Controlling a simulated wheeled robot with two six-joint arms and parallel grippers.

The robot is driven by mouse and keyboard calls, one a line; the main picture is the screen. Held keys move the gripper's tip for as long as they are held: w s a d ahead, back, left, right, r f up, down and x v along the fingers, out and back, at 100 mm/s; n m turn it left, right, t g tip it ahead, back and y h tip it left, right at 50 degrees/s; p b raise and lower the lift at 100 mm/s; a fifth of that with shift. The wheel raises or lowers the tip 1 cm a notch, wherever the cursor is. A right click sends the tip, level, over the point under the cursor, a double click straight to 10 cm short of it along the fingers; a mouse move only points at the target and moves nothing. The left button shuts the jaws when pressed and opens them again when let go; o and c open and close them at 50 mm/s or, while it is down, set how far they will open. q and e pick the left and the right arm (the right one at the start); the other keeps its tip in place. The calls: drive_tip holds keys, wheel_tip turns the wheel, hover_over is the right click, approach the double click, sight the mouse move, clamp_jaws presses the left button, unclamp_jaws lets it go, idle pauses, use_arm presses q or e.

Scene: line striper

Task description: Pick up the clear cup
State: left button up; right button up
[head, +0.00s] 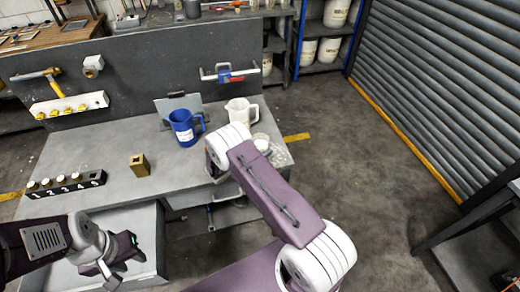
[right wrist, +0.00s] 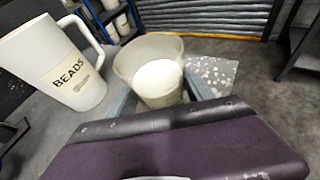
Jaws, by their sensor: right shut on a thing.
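The clear cup (right wrist: 150,52) is a translucent, open-topped cup with white contents, upright in the middle of the right wrist view. In the head view it shows partly (head: 261,142) beside my right arm, near the table's right edge. My right gripper (right wrist: 167,98) has its grey fingers on both sides of the cup and is shut on it. In the head view my arm hides these fingers. Whether the cup's base touches anything below is hidden. My left gripper (head: 122,262) is at the lower left, in front of the table, away from the cup; its finger opening is unclear.
A white pitcher labelled BEADS (right wrist: 62,68) stands close left of the cup. A blue pitcher (head: 184,128) is farther left. A brass block (head: 139,164) and a numbered black rack (head: 64,184) stand on the grey table (head: 105,140).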

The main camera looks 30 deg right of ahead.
sight(266, 140)
drive_tip(key=r, duration=0.4)
drive_tip(key=shift+s+d+r+b, duration=0.2)
drive_tip(key=shift+s+d+b, duration=0.15)
drive_tip(key=shift+s, duration=0.05)
drive_tip(key=s+d+r+b, duration=0.1)
drive_tip(key=s+d+r, duration=0.4)
drive_tip(key=s, duration=0.3)
drive_tip(key=shift+s+d+r, duration=0.35)
drive_tip(key=shift+s+r, duration=0.05)
drive_tip(key=shift+r, duration=0.35)
